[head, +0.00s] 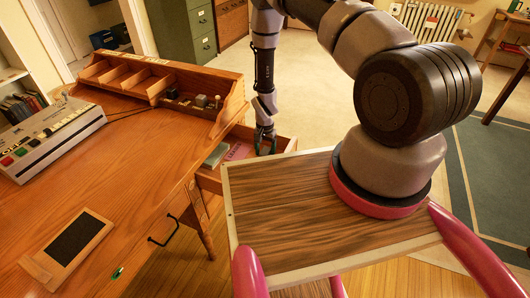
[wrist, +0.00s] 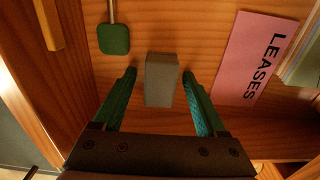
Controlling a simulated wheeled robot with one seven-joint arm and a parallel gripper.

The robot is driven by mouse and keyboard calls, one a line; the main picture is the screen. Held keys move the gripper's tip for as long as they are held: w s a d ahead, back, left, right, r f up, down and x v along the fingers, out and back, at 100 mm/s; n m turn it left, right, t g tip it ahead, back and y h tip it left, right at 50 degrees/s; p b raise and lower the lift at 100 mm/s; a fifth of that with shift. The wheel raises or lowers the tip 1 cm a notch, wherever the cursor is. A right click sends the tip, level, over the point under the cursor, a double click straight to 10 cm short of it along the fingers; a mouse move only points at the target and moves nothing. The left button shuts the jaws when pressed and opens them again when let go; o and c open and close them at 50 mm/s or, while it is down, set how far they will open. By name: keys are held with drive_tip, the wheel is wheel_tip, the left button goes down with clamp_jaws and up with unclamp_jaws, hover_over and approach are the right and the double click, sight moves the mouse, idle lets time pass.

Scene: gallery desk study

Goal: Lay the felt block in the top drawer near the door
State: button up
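A grey block, which looks like the felt block (wrist: 161,80), lies in the open drawer (wrist: 212,28) in the wrist view. My gripper (wrist: 160,84) has its two teal fingers apart, one on each side of the block, with a visible gap on both sides. In the head view my gripper (head: 265,141) reaches down into the open drawer (head: 284,146) at the desk's far right end. The block cannot be made out there. A pink card marked LEASES (wrist: 255,57) lies to the right of the block.
A green square-headed tool (wrist: 114,39) and a wooden piece (wrist: 48,25) lie left of the block. The desk (head: 130,160) holds a button console (head: 50,140) and a framed dark slate (head: 75,238). My striped wooden top fills the foreground. A green cabinet (head: 183,30) stands behind.

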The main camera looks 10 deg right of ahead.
wheel_tip(320, 180, up, 13)
wheel_tip(320, 180, up, 34)
drive_tip(key=n+t+y, duration=0.1)
drive_tip(key=t, duration=0.2)
hover_over(265, 151)
drive_tip(key=d, duration=0.3)
drive_tip(key=s+d+r+n+t, duration=0.1)
drive_tip(key=s+d+r+t, duration=0.1)
drive_tip(key=s+r, duration=0.8)
drive_tip(key=s+d+r+n+t+y, duration=0.1)
drive_tip(key=s+d+r+t, duration=0.1)
drive_tip(key=s+r, duration=0.8)
drive_tip(key=shift+s+d, duration=0.2)
drive_tip(key=shift+s, duration=0.9)
